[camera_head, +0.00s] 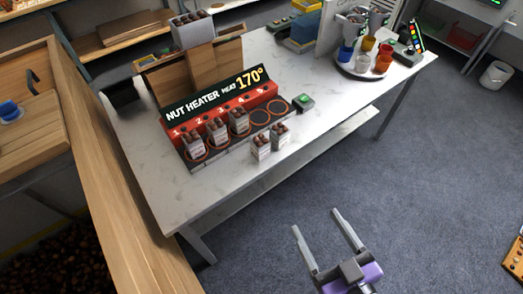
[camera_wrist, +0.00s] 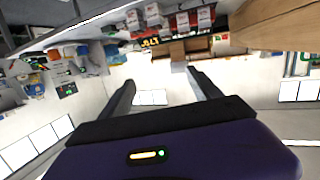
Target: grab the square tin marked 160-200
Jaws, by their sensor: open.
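Several square tins filled with chestnuts stand at the nut heater (camera_head: 220,125) on the white table. Three sit on its rings: a left tin (camera_head: 193,146), a middle tin (camera_head: 216,131) and a right tin (camera_head: 239,121). Two more stand on the tabletop in front, a nearer tin (camera_head: 261,147) and a farther tin (camera_head: 280,134). Their labels are too small to read, so I cannot tell which is marked 160-200. My gripper (camera_head: 316,219) is open and empty over the floor, in front of the table and apart from it. The wrist view shows tins (camera_wrist: 153,14) upside down at the top.
The white table (camera_head: 150,185) has a clear front-left area. A round tray (camera_head: 345,71) with coloured cups stands at its far right. A green-topped device (camera_head: 305,102) sits beside the heater. A wooden-edged bin (camera_head: 110,180) flanks the left. Grey floor (camera_head: 400,220) is open at right.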

